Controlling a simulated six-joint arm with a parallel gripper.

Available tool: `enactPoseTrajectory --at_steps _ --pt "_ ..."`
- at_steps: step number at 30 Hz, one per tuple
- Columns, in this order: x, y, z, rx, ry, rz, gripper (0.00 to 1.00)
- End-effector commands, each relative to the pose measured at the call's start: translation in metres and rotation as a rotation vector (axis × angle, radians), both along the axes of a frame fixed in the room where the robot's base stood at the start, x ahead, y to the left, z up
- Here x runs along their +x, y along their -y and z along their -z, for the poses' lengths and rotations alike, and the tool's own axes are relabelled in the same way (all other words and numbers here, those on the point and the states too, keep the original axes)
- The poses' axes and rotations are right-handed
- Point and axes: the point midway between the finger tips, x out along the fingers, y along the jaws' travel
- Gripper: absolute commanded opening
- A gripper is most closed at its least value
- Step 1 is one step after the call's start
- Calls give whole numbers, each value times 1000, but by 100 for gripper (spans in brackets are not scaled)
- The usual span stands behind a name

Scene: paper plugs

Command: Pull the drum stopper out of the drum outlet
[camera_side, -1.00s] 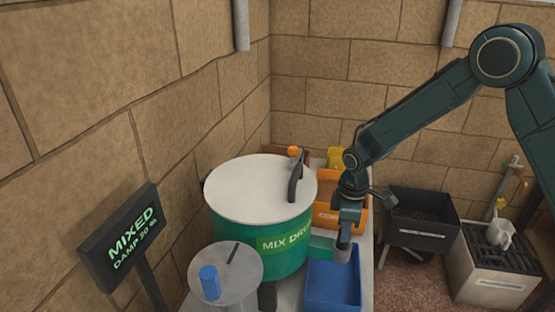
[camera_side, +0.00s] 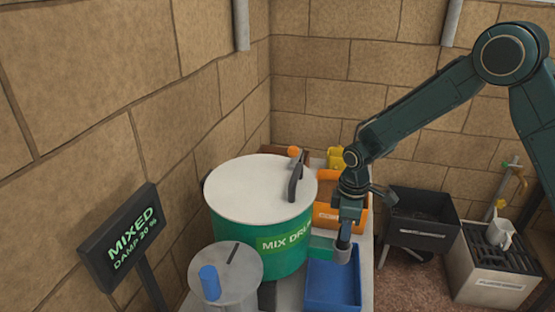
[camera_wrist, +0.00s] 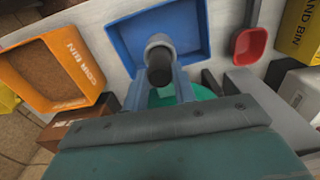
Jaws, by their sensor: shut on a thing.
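The green mix drum (camera_side: 232,236) with a pale lid (camera_side: 255,185) stands left of my gripper (camera_side: 344,236) in the side view. My gripper points down and is shut on the drum stopper (camera_side: 343,251), a grey cylinder. In the wrist view the stopper (camera_wrist: 159,66), with a dark end and a grey collar, sits between my gripper's fingertips (camera_wrist: 160,76). It shows over the blue tray (camera_wrist: 116,43); the tray also shows in the side view (camera_side: 333,290). The drum outlet is not visible, and I cannot tell whether the stopper still touches it.
An orange bin (camera_side: 326,216) stands behind the tray. A black bin (camera_side: 421,240) and a pale slotted box (camera_side: 490,281) are at the right. A small round table with a blue cylinder (camera_side: 210,283) and a black sign (camera_side: 128,235) are at the left.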

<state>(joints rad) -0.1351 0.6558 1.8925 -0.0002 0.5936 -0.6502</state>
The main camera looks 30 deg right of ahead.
Motion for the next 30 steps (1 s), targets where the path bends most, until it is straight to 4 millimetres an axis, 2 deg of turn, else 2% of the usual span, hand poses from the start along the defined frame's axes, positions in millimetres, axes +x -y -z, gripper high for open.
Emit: enactPoseTrajectory --at_steps 30 --pt "0 0 -22 0 1 0 0"
